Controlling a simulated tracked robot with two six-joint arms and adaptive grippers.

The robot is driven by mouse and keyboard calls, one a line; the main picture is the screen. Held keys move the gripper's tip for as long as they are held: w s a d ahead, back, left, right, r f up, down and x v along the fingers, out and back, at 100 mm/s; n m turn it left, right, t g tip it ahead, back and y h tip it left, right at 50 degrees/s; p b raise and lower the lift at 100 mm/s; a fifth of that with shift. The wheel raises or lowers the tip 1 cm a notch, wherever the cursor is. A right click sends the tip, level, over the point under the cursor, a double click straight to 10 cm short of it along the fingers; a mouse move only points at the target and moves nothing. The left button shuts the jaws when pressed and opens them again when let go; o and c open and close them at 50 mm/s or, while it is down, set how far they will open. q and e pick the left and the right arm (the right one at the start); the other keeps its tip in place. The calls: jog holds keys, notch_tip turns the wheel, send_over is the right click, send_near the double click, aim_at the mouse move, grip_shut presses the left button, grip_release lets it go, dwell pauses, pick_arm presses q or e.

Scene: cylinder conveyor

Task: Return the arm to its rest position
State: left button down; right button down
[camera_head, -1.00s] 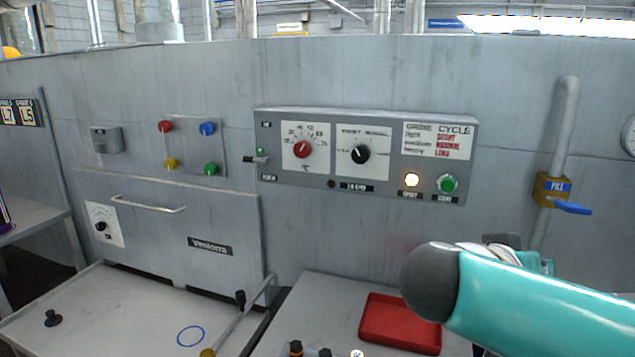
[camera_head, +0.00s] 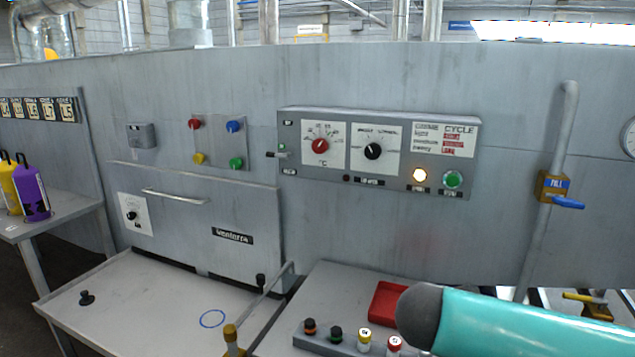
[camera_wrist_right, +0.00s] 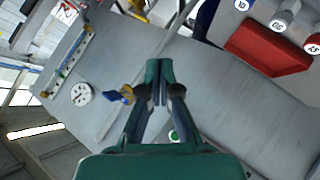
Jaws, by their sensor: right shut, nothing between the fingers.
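My right arm (camera_head: 510,322) comes into the head view from the lower right, a teal link with a dark rounded end. Its gripper is out of the head view. In the right wrist view my right gripper (camera_wrist_right: 159,92) is shut, with its fingertips together and nothing between them. It hangs over plain grey surface, apart from the red tray (camera_wrist_right: 262,48). My left gripper is in neither view.
The red tray (camera_head: 386,301) and a rack (camera_head: 318,343) of several capped cylinders sit on the right table. A control panel (camera_head: 375,153) and a fill valve (camera_head: 553,188) are on the wall. Purple and yellow bottles (camera_head: 32,190) stand at left.

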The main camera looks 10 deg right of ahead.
jog(key=s+a+f+n+g+y+p, duration=0.1)
jog(key=s+a+f+n+g+y, duration=0.25)
jog(key=f, duration=0.85)
jog(key=a+f+n+y+p, duration=0.15)
jog(key=a+f+y, duration=0.25)
jog(key=a+f, duration=0.55)
jog(key=s+a+f+m+y, duration=0.1)
jog(key=s+a+f+y, duration=0.1)
jog(key=s+f, duration=0.2)
jog(key=s+a+f+m+y+p, duration=0.1)
jog(key=s+a+f+y, duration=0.1)
jog(key=f, duration=0.7)
jog(key=s+a+f+m+y+p, duration=0.1)
jog(key=s+a+f+y, duration=0.2)
jog(key=s+f, duration=0.3)
jog(key=shift+s+a+f+g, duration=0.15)
jog(key=shift+a+f+g, duration=0.1)
jog(key=shift+f+g, duration=0.1)
